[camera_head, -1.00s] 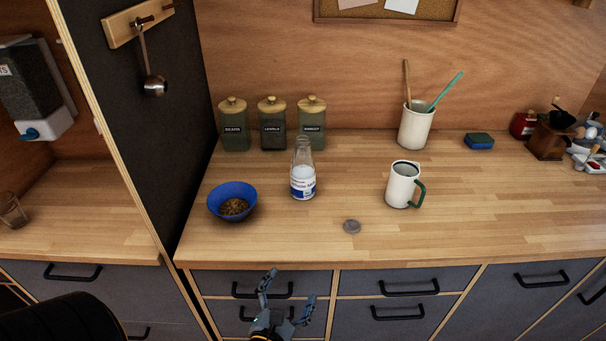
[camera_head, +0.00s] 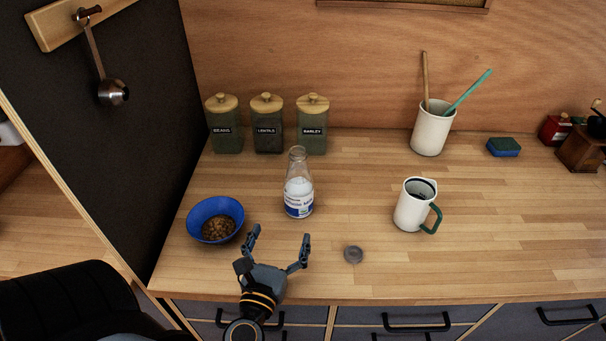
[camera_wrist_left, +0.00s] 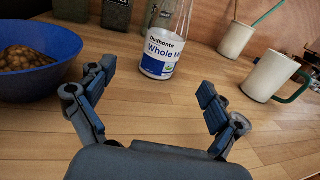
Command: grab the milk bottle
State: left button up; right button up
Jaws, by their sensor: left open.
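My right gripper does not show.
A blue bowl of brown food (camera_head: 215,219) stands left of the bottle, close to my left gripper. A white mug (camera_head: 411,205) with a green handle and a small grey lid (camera_head: 353,254) are to the right. Several jars (camera_head: 267,125) stand behind.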

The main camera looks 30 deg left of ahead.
aim_at(293, 202)
pick_arm(q)
jog(key=p+x, duration=0.1)
jog(key=x, duration=0.2)
jog(key=p+x, duration=0.2)
jog(key=x, duration=0.2)
jog(key=shift+w+r, duration=0.2)
jog(key=shift+w, duration=0.1)
jog(key=shift+w+a+f, duration=0.1)
jog(key=shift+w+a, duration=0.05)
jog(key=shift+w, duration=0.15)
jog(key=shift+w+p, duration=0.2)
jog(key=shift+p, duration=0.15)
jog(key=x, duration=0.1)
jog(key=p+x, duration=0.1)
jog(key=x, duration=0.2)
jog(key=shift+w+p, duration=0.3)
jog(key=shift+w, duration=0.25)
jog(key=shift+s, duration=0.1)
jog(key=shift+c, duration=1)
jog(key=c, duration=1.7)
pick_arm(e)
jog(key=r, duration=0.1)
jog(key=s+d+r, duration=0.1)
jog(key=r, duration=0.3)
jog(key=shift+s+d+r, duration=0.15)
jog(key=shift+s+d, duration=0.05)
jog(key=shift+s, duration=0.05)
